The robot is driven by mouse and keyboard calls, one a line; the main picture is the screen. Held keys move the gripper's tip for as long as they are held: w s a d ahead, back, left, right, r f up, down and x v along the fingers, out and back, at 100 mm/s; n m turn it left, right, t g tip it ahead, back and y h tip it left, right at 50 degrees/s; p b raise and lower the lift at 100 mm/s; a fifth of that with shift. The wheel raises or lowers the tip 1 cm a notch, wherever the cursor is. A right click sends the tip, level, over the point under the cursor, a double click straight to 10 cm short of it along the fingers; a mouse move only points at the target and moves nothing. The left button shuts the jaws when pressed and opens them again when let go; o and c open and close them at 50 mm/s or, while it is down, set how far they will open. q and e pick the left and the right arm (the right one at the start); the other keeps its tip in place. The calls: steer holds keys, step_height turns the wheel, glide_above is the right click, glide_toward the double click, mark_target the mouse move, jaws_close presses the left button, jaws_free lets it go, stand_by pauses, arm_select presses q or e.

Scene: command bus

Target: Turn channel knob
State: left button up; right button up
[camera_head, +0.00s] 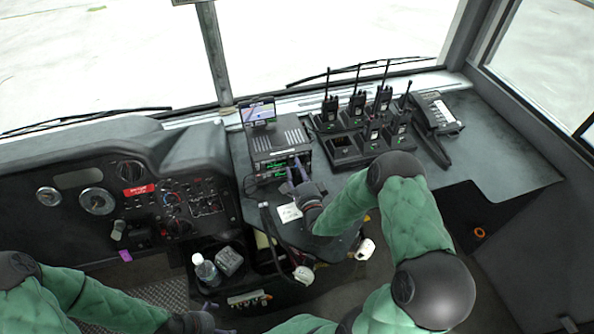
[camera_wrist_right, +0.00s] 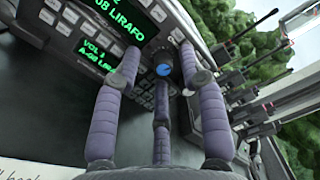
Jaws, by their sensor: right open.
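The radio unit (camera_head: 283,162) with green-lit displays stands on the dashboard's right part. In the right wrist view, its panel (camera_wrist_right: 168,12) fills the top. A round knob with a blue face (camera_wrist_right: 164,70) shows there, beside the keypad and between my fingers; which channel it is set to is not readable. My right gripper (camera_head: 297,172) is at the radio's front, open, its purple fingers (camera_wrist_right: 157,62) spread around the knob's area. Whether a fingertip touches the knob, I cannot tell.
Several handheld radios (camera_head: 357,108) stand in a charger right of the radio unit, with a handset (camera_head: 436,115) beyond. A small screen (camera_head: 257,111) stands above the unit. A white note (camera_head: 289,212) lies below my right gripper. A bottle (camera_head: 206,271) stands lower left.

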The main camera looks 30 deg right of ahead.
steer(key=v, duration=1.2)
stand_by(0.4)
